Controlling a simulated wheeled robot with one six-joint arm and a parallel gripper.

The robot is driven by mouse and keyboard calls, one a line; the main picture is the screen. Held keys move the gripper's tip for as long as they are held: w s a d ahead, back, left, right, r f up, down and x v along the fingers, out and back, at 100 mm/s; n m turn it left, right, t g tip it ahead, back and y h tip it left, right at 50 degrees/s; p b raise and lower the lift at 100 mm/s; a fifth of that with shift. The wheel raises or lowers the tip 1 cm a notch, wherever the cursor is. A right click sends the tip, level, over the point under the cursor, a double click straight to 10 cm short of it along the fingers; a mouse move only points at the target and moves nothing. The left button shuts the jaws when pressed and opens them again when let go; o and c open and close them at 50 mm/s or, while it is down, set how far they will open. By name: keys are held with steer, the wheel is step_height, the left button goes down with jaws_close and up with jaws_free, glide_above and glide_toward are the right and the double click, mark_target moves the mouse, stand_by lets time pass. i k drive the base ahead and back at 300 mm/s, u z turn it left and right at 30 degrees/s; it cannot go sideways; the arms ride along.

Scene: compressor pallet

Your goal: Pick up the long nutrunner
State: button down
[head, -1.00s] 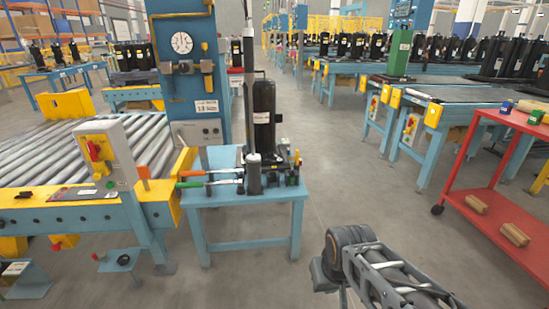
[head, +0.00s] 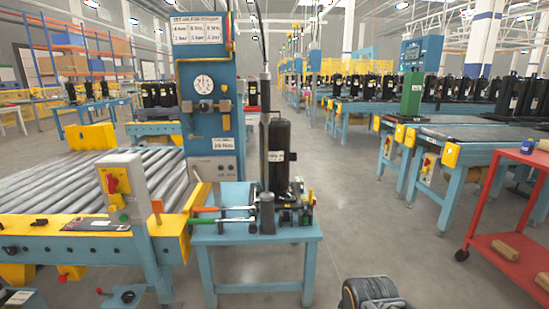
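A tall, slim, dark tool (head: 265,110) stands upright in a grey holder (head: 267,212) on a small blue table (head: 258,237). It looks like the long nutrunner. A thick black cylinder (head: 281,155) stands just to its right and behind it. Part of my own arm shows at the bottom edge, right of centre, well apart from the table. My gripper is outside the picture, so its fingers are hidden.
Handled tools, one green (head: 203,221) and one orange (head: 205,209), lie left on the table. A blue panel with a gauge (head: 204,84) stands behind. A roller conveyor (head: 70,190) is at left, a red cart (head: 510,195) at right. The floor between is open.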

mark_target(265, 77)
steer(key=z, duration=0.1)
steer(key=i, duration=1.45)
steer(key=u, duration=2.5)
